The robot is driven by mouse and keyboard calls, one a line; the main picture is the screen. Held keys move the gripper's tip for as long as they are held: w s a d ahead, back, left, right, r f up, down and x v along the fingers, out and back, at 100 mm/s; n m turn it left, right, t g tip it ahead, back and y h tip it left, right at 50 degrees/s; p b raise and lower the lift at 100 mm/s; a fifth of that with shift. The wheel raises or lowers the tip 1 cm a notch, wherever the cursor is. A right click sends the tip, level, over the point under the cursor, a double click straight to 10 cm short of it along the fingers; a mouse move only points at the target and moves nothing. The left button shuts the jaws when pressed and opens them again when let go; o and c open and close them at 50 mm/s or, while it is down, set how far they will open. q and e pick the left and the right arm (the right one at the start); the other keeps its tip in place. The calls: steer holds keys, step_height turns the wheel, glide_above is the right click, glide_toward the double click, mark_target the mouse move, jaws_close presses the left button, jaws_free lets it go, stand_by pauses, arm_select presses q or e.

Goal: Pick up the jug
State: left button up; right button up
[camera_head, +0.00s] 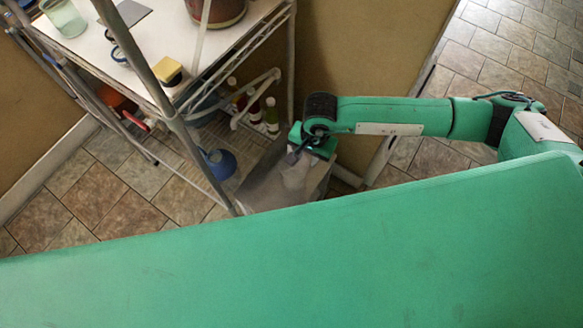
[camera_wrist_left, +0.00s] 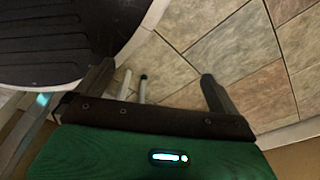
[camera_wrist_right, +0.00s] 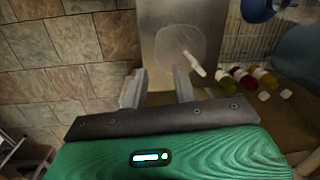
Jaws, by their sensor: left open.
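My right gripper (camera_wrist_right: 158,88) is partly open, with a gap between its fingers and nothing visibly held. A pale, see-through round shape (camera_wrist_right: 172,46) with a white bar lies just beyond the fingers on a grey panel; it may be the jug, but I cannot be sure. In the head view my right gripper (camera_head: 301,158) points down over a similar pale shape (camera_head: 294,180), partly hidden by it. My left gripper (camera_wrist_left: 158,88) is open and empty above the tiled floor; it is not visible in the head view.
The grey panel (camera_wrist_right: 158,18) lies below my right gripper. A metal-framed shelf (camera_head: 165,35) stands at upper left, holding a greenish glass (camera_head: 64,17) and a yellow-topped block (camera_head: 168,71). A blue item (camera_head: 219,163) and several small bottles (camera_head: 270,116) are close by. Open tiles (camera_head: 95,190) lie left.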

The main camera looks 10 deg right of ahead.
steer(key=shift+h, duration=0.3)
steer(key=f, duration=0.8)
steer(key=w+f+p, duration=0.1)
steer(key=f, duration=0.4)
steer(key=shift+d, duration=0.2)
steer(key=shift+f, duration=0.45)
arm_select(q)
steer(key=s+f, duration=0.1)
steer(key=s+a+f, duration=0.1)
steer(key=s, duration=0.1)
arm_select(e)
jaws_close()
